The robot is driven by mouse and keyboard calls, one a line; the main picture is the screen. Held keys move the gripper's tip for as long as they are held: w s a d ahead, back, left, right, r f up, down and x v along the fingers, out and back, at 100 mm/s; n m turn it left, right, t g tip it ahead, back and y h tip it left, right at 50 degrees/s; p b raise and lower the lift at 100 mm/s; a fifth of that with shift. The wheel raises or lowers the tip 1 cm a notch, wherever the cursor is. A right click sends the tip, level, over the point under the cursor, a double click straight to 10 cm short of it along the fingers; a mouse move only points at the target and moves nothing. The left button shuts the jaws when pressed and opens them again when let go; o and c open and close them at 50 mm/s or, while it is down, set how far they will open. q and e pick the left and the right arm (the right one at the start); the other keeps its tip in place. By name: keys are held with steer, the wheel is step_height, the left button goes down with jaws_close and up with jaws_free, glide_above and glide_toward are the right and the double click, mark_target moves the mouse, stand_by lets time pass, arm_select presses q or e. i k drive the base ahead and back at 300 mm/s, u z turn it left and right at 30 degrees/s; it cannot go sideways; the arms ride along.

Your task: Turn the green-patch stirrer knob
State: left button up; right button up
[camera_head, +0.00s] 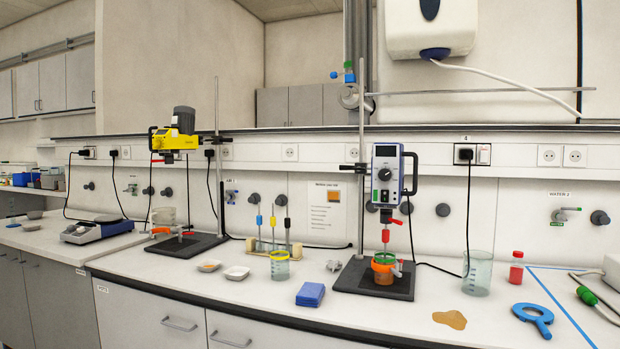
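An overhead stirrer (385,153) with a white and blue body, a dark display and a black handle hangs on a stand at the right of centre. A round black knob (384,174) is on its front face. A second stirrer, yellow with a dark motor (175,138), is at the left over another black base. Neither of my grippers is in view.
A blue box (310,294), a beaker with a yellow rim (279,265) and white dishes (236,273) stand left of the right stirrer. A tall glass beaker (477,273), a red-capped bottle (516,268) and a brown spill (450,319) are to its right.

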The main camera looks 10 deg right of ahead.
mark_target(385, 174)
steer(key=u, duration=0.1)
steer(key=i, duration=1.05)
steer(key=z, duration=0.55)
